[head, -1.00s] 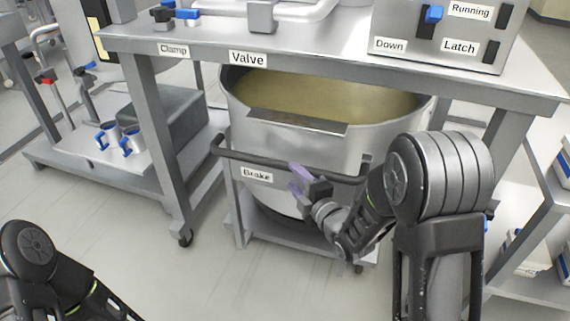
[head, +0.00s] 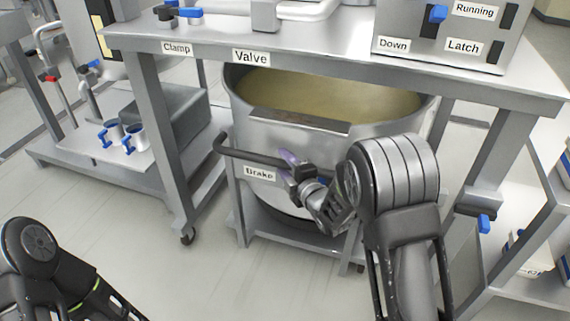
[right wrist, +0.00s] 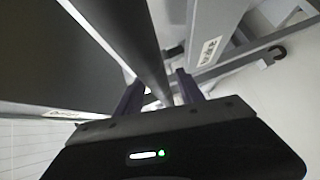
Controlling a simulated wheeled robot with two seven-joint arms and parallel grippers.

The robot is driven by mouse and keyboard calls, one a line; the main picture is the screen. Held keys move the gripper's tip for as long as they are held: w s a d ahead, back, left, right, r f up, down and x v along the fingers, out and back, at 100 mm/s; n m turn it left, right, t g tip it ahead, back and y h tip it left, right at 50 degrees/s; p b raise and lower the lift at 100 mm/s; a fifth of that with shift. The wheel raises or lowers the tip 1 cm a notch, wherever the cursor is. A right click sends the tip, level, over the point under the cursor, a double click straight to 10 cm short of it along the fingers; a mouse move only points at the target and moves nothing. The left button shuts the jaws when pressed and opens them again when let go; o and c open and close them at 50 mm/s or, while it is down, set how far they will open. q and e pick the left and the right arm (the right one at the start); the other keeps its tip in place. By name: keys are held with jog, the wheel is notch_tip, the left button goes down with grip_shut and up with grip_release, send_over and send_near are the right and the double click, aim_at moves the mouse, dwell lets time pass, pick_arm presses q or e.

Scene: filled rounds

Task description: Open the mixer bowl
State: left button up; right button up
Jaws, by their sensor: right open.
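The mixer bowl (head: 285,129) is a large steel vessel with yellowish contents, standing on a wheeled frame under a steel table. A dark handle bar (head: 240,154) runs across its front, above a "Brake" label (head: 260,173). My right gripper (head: 288,163) is at this bar, right of the label, with its purple fingers open. In the right wrist view the bar (right wrist: 143,45) runs down between the spread fingers of the gripper (right wrist: 157,88); contact cannot be told. My left arm shows at the lower left of the head view, its gripper out of frame.
The steel table (head: 330,66) overhangs the bowl, with "Clamp" and "Valve" labels. A control box (head: 420,35) on it carries "Down", "Latch" and "Running" labels and a blue switch. A low cart (head: 80,165) with blue-handled fittings stands left. The front floor is clear.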

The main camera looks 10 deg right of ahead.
grip_shut()
dwell(0.4)
dwell(1.0)
